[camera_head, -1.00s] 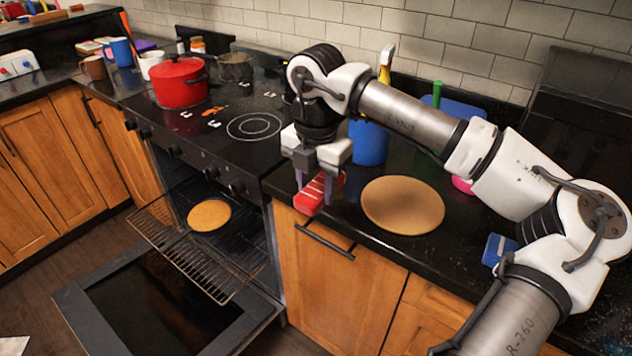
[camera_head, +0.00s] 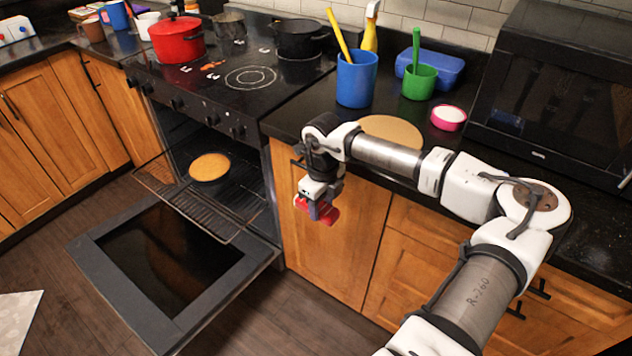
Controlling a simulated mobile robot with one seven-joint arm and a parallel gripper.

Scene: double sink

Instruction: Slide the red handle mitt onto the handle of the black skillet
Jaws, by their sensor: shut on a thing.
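The red handle mitt (camera_head: 328,210) is in my gripper (camera_head: 321,208), which is shut on it and holds it in the air in front of the wooden cabinet doors. A dark skillet (camera_head: 210,179) with a round golden-brown filling sits on the pulled-out oven rack, left of my gripper and apart from it. The skillet's handle is hard to make out against the dark rack. Much of the mitt is hidden by my gripper's fingers.
The oven door (camera_head: 175,262) hangs open, below the extended wire rack (camera_head: 172,187). A red pot (camera_head: 177,42) and a black pan (camera_head: 301,40) stand on the stovetop. A round board (camera_head: 392,128) lies on the counter behind my arm. The floor right of the door is clear.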

